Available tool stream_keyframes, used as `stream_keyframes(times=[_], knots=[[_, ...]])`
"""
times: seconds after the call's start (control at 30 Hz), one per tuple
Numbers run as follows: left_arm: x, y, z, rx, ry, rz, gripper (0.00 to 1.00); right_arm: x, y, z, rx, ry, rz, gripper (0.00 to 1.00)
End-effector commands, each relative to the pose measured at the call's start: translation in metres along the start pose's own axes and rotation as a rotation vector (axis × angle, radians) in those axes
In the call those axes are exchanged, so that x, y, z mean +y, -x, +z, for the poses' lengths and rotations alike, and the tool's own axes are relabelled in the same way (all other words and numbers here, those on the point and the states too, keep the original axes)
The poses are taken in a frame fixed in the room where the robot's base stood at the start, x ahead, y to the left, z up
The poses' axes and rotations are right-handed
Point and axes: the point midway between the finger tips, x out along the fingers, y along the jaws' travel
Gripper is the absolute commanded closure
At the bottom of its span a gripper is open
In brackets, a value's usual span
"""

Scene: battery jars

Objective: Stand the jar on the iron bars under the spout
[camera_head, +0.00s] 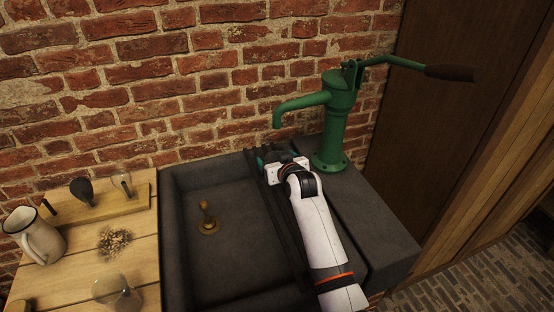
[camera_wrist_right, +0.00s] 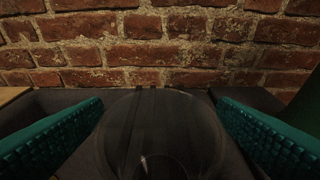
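The green pump's spout (camera_head: 286,109) hangs over the right part of the dark sink. Dark iron bars (camera_head: 286,222) run front to back across the sink below it. My right gripper (camera_head: 277,158) is low over the far end of the bars, near the spout. In the right wrist view, its teal fingers stand wide apart on either side of a clear glass jar (camera_wrist_right: 160,135). The bars show through the glass. The jar's sides look close to the fingers; firm contact is not clear. In the head view, my gripper and arm hide this jar. My left gripper is not in view.
A brass drain piece (camera_head: 208,222) stands in the open sink basin. On the wooden board at left are a white jug (camera_head: 36,238), small dark bits (camera_head: 114,241) and another glass vessel (camera_head: 113,291). The pump body (camera_head: 331,140) stands right of my gripper; a brick wall is behind.

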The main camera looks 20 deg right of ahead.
Motion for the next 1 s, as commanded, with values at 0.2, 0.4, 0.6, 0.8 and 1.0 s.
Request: stream_keyframes(times=[0.2, 0.4, 0.6, 0.8, 1.0], knots=[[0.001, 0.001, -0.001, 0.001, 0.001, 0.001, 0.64, 0.000, 0.001, 0.003, -0.001, 0.000, 0.000, 0.18], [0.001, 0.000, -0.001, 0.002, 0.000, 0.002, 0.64, 0.000, 0.024, 0.001, -0.002, 0.000, -0.001, 0.18], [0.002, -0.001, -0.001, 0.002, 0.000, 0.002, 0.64, 0.000, 0.064, 0.001, -0.001, 0.000, -0.001, 0.18], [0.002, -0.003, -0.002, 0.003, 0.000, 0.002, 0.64, 0.000, 0.100, 0.001, -0.001, 0.000, 0.000, 0.18], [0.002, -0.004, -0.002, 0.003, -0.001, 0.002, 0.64, 0.000, 0.118, 0.002, 0.000, 0.000, 0.000, 0.18]])
